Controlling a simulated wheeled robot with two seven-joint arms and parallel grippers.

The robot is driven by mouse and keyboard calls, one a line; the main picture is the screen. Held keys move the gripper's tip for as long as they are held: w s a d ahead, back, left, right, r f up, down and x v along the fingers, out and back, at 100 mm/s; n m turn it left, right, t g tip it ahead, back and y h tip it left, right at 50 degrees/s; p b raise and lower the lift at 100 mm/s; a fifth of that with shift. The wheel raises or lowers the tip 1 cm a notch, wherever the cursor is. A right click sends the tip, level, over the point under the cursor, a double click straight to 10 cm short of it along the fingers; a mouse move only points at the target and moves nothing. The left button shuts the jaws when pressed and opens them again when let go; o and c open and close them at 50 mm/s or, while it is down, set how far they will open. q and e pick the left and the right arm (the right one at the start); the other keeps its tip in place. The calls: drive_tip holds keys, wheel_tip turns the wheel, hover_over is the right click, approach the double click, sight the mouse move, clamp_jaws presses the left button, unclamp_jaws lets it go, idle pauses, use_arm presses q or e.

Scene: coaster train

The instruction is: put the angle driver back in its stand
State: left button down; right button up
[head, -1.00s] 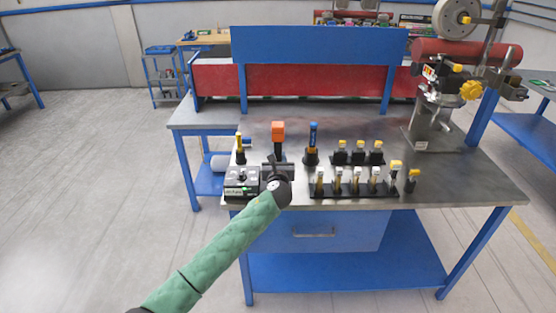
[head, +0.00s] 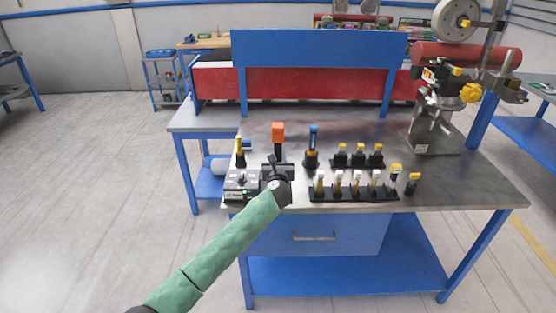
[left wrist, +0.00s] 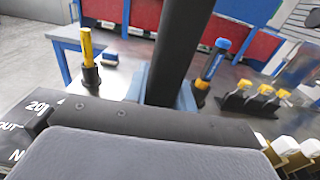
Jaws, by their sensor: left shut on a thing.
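In the left wrist view the black shaft (left wrist: 178,45) rises out of the top of the picture, tilted slightly. A grey-blue piece shows at the shaft's foot; I cannot tell whether it is a stand. The driver's lower end is hidden behind my gripper. My right gripper is not in view.
A yellow-handled tool (head: 240,150) stands left of the driver, and a blue-handled tool (head: 313,138) in a black holder stands right. A labelled control box (head: 240,184) lies left of my gripper. The back middle of the table is clear.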

use_arm(q)
drive_tip(key=shift+r+p, duration=0.2)
drive_tip(key=shift+p, duration=0.1)
idle(0.4)
drive_tip(key=shift+f+b, duration=0.35)
drive_tip(key=shift+f, duration=0.5)
idle(1.4)
drive_tip(key=c, duration=1.1)
unclamp_jaws()
drive_tip(key=shift+f, duration=0.2)
